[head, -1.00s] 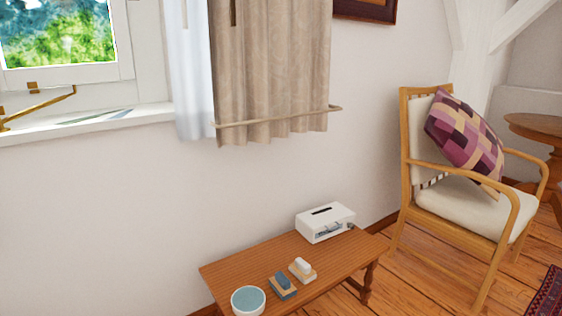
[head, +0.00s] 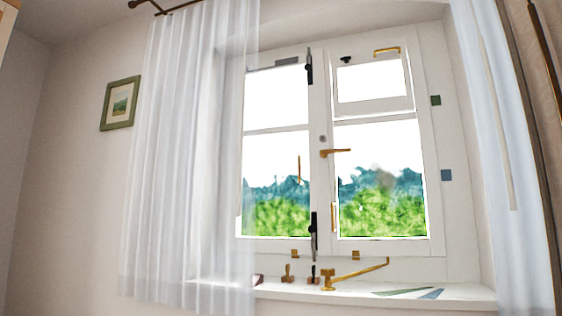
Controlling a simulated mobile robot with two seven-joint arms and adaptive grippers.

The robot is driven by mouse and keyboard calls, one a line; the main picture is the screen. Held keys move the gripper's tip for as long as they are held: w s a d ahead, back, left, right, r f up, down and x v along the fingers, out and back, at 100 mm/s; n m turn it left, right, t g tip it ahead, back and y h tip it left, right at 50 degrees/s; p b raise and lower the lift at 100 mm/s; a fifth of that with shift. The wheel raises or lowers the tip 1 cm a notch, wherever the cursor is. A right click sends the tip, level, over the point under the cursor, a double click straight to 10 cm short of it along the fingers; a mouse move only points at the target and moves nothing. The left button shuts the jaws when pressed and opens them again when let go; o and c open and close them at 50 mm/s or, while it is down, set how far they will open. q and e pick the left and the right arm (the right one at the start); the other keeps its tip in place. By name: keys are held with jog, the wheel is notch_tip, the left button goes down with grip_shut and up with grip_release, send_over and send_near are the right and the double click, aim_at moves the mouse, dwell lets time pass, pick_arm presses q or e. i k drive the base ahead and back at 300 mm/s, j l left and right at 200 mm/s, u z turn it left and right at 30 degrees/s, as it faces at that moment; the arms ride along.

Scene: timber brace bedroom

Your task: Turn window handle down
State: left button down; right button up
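The white window (head: 319,150) stands in the middle of the head view, with two sashes side by side. A brass window handle (head: 336,152) sits on the middle upright and points to the right, roughly level. A second brass handle (head: 386,51) is at the top of the right sash. An upright brass piece (head: 333,217) is low on the right sash's left edge. Dark fittings (head: 313,235) sit low on the middle upright. Neither of my grippers is in view.
The white sill (head: 420,293) holds a brass stay (head: 355,274), small wooden pieces (head: 287,274) and flat green and blue pieces. Sheer white curtains hang left (head: 190,150) and right (head: 500,150) of the window. A small framed picture (head: 120,103) hangs on the left wall.

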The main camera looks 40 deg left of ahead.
aim_at(323, 153)
jog(key=u, duration=0.8)
jog(key=i+j+z, duration=0.1)
jog(key=i+j, duration=0.3)
jog(key=i, duration=0.2)
jog(key=i+j+z, duration=0.1)
jog(key=i+j, duration=0.4)
jog(key=i, duration=0.1)
